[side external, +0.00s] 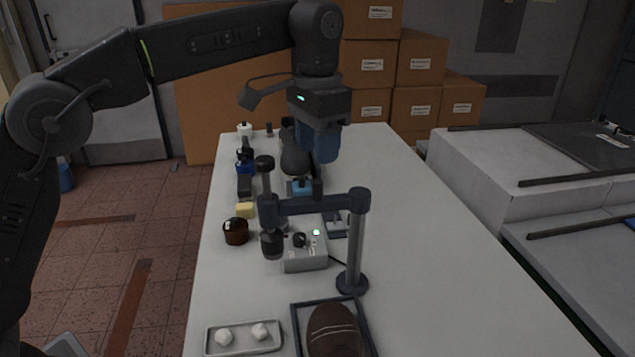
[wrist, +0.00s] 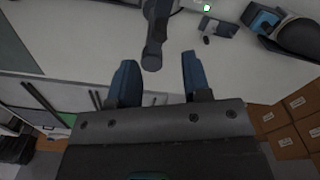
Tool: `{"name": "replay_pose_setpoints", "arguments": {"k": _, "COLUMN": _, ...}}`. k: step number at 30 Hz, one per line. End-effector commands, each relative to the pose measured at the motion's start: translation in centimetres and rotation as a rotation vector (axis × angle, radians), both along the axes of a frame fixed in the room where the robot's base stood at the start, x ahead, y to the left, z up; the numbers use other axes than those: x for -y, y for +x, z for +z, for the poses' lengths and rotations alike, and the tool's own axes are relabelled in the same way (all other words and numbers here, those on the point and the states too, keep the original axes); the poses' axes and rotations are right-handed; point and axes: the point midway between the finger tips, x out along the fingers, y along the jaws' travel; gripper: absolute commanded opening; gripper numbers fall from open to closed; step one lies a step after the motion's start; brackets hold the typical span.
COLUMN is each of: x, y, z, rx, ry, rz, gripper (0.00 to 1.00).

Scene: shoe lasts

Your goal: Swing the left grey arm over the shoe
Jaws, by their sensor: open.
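The grey swing arm (side external: 315,204) reaches left from a round-based post (side external: 355,250) and carries an upright dark cylinder (side external: 268,210) at its free end. A brown shoe (side external: 335,332) lies in a dark-rimmed tray (side external: 298,325) at the near edge, in front of the post; the arm is not above it. My gripper (side external: 319,148) is open, pointing down behind the arm in the side view. In the wrist view a dark grey rod with a rounded end (wrist: 152,58) shows just ahead of the gap between my open fingers (wrist: 158,78). Contact cannot be told.
A grey control box (side external: 304,252) with a green light sits beside the post. A dark shoe last (side external: 293,158) stands behind my gripper. A brown jar (side external: 236,231), a yellow block (side external: 244,210) and a white tray (side external: 243,349) line the left. The table's right side is clear.

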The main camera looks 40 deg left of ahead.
Motion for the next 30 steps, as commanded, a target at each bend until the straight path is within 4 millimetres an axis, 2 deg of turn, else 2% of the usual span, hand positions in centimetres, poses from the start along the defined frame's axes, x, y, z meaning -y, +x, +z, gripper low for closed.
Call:
{"name": "replay_pose_setpoints", "arguments": {"k": 6, "x": 0.0, "y": -0.1, "z": -4.0, "rx": -0.004, "ry": 0.002, "rz": 0.000, "gripper": 0.44}}
{"name": "replay_pose_setpoints", "arguments": {"k": 12, "x": 0.0, "y": 0.0, "z": -6.5, "rx": -0.002, "ry": 0.001, "rz": 0.000, "gripper": 0.44}}
{"name": "replay_pose_setpoints", "arguments": {"k": 17, "x": 0.0, "y": 0.0, "z": -7.3, "rx": -0.001, "ry": 0.000, "rz": 0.000, "gripper": 0.44}}
{"name": "replay_pose_setpoints", "arguments": {"k": 25, "x": 0.0, "y": 0.0, "z": -7.4, "rx": -0.001, "ry": 0.000, "rz": 0.000, "gripper": 0.43}}
{"name": "replay_pose_setpoints", "arguments": {"k": 30, "x": 0.0, "y": 0.0, "z": -7.4, "rx": -0.001, "ry": 0.000, "rz": 0.000, "gripper": 0.27}}
